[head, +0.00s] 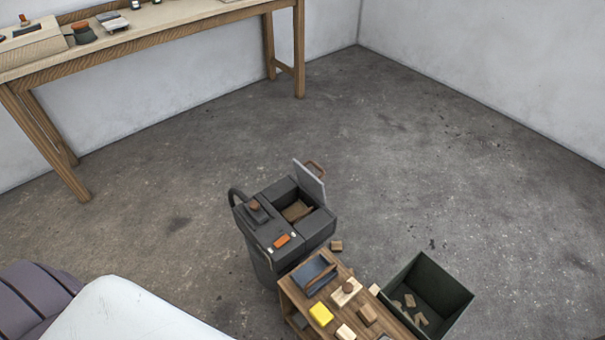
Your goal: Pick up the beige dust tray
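A tan, tray-like piece (297,211) sits inside the open compartment of a dark grey machine (268,262) in the middle of the head view. It may be the beige dust tray, but it is small and partly hidden by the compartment walls. The compartment's light grey lid (310,182) stands raised, with a brown handle at its top. Neither of my grippers is in view.
A low wooden bench (295,292) beside the machine holds a blue-grey tray (314,276), a yellow block (321,314) and wooden blocks. A dark green bin (448,287) holds wood scraps. A long workbench (160,22) lines the back wall. Floor beyond the machine is clear.

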